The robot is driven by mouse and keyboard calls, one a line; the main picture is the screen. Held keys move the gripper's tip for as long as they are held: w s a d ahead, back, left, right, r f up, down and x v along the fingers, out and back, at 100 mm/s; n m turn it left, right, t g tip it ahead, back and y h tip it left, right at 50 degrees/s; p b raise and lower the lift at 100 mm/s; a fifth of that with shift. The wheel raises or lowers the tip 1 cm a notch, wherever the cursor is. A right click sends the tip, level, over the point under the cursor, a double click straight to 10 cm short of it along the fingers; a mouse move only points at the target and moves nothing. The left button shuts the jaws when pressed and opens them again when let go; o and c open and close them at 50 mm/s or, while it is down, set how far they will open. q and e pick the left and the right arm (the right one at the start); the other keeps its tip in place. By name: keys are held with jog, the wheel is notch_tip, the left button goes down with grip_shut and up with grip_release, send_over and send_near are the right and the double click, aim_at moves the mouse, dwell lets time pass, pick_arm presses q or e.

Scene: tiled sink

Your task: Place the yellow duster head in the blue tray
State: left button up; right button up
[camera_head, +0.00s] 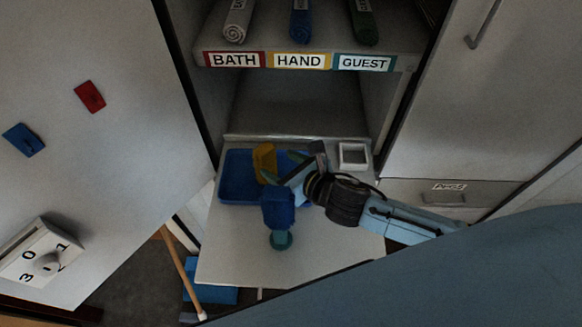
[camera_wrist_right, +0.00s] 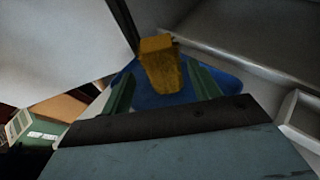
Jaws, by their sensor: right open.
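The yellow duster head (camera_head: 265,163) is at the blue tray (camera_head: 236,182), near the middle of its back part. In the right wrist view, the yellow duster head (camera_wrist_right: 160,66) appears upright against the blue tray (camera_wrist_right: 218,78); I cannot tell whether it rests on the tray floor. My right gripper (camera_head: 283,170) is open, just right of the yellow head. In the wrist view the green fingers of my right gripper (camera_wrist_right: 163,82) are spread, with the yellow head beyond and between them. The gripper and arm hide the tray's right part. My left gripper is not in view.
A blue object (camera_head: 278,208) on a teal round base (camera_head: 281,240) stands in front of the tray. A small white square container (camera_head: 353,156) is right of it. Above is a shelf labelled BATH, HAND, GUEST (camera_head: 299,61) with rolled towels. Open cabinet door at left.

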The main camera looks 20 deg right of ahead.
jog(key=shift+v, duration=1.65)
